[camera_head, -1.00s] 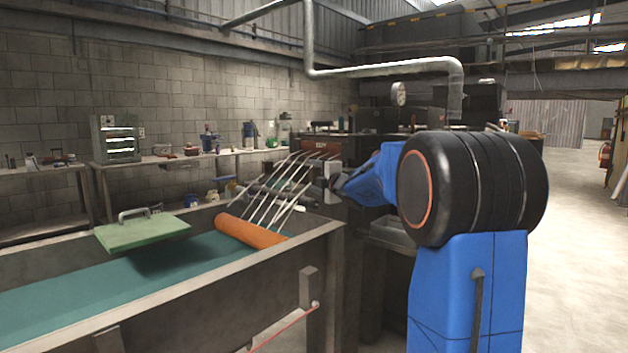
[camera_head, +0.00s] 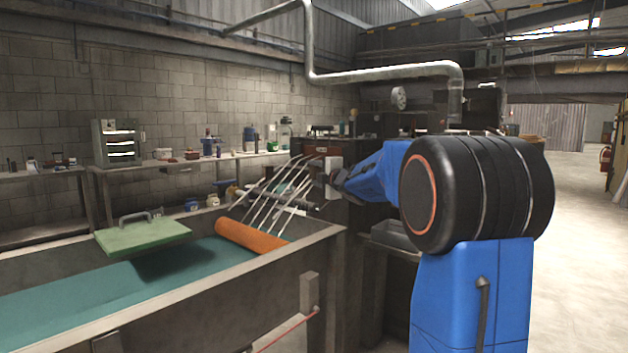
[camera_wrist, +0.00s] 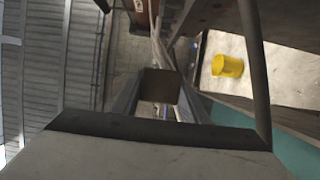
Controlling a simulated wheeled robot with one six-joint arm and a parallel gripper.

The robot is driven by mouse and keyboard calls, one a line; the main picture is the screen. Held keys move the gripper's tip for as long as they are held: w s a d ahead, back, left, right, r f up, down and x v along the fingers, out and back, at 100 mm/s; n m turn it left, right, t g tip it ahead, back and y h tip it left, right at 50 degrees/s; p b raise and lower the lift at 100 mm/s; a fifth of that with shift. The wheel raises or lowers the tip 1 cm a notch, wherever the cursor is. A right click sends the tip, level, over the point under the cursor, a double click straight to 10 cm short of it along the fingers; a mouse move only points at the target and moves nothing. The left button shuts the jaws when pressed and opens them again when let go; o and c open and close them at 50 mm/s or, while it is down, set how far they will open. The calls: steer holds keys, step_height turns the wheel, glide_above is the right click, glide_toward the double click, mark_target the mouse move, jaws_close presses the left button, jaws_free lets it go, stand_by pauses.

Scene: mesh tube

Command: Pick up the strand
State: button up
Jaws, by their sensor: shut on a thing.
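Several thin pale strands (camera_head: 283,188) rise side by side from an orange roller (camera_head: 250,237) in the trough and slant up to the right. My gripper (camera_head: 318,188) is at their right side, at the end of my blue and black arm. In the wrist view, its two fingers (camera_wrist: 160,88) close in near the picture's middle, with pale strand lines beyond them. It is shut on a strand, but the exact grip point is too small and dark to see.
The trough (camera_head: 200,290) holds teal material and a green handled plate (camera_head: 142,237) at the left. A bench (camera_head: 190,160) with several small items stands along the block wall. Open floor lies at the right.

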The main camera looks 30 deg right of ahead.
steer(key=s, duration=1.8)
steer(key=shift+r, duration=2.7)
steer(key=shift+w, duration=0.1)
steer(key=w+d+f, duration=0.1)
steer(key=w+f, duration=0.1)
steer(key=w, duration=0.4)
steer(key=w+d+f, duration=0.1)
steer(key=w+f, duration=0.1)
steer(key=w, duration=0.4)
steer(key=shift+w+d+f, duration=0.2)
steer(key=shift+w+f, duration=0.05)
steer(key=shift+w, duration=0.1)
steer(key=shift+f, duration=1.55)
